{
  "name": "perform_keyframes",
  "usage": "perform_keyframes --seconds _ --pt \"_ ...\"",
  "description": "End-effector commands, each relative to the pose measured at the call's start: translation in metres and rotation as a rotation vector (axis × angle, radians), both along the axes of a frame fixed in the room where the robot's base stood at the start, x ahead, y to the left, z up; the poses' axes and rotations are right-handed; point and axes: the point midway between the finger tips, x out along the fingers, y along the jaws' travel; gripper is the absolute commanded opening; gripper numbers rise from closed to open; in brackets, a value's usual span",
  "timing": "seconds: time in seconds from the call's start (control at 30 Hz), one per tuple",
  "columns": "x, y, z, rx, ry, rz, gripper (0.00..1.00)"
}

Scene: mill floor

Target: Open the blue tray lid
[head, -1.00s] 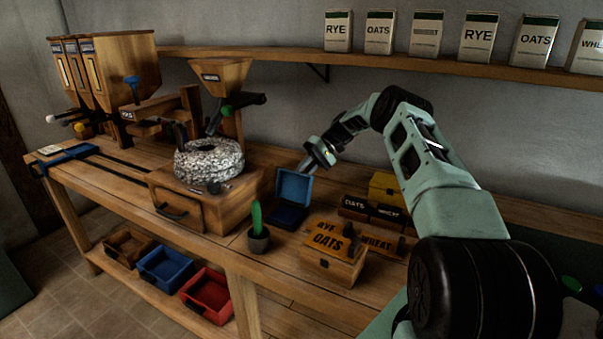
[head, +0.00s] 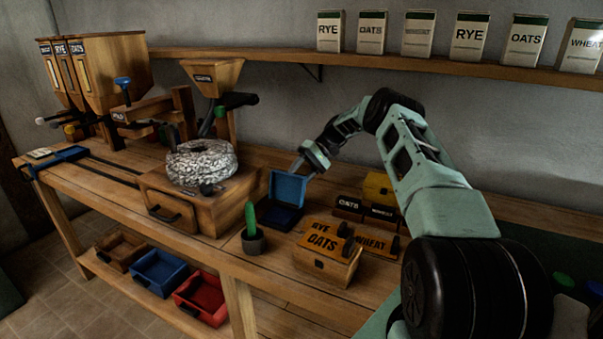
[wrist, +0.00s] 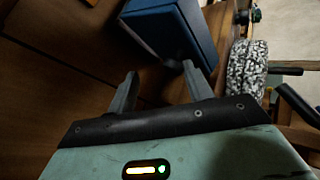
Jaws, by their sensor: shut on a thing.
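The blue tray (head: 276,217) sits on the bench, with its blue lid (head: 288,188) standing up steeply at the back, so the tray is open at the front. My gripper (head: 298,166) is at the lid's top right edge, behind and above the tray. In the wrist view, the lid (wrist: 173,30) is just beyond the fingertips of my gripper (wrist: 160,77), with the right fingertip against its edge. The fingers are apart, shut on the lid. The exact contact is partly hidden.
A box marked RYE OATS (head: 326,267) is at front right, and a yellow box (head: 378,187) at back right. The millstone (head: 202,163) is to the left. The wall shelf (head: 440,68) runs above.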

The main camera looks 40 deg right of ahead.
Motion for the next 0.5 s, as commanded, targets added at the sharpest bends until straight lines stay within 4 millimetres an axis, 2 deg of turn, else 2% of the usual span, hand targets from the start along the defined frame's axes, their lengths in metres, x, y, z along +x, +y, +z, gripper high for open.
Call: perform_keyframes --seconds 0.07,0.3,0.5 --pt "-0.005 -0.008 -0.003 -0.004 0.013 0.003 0.42" --pt "-0.006 -0.039 0.02 -0.006 0.005 -0.003 0.42" --pt "-0.006 -0.054 0.034 -0.003 0.001 -0.002 0.42"
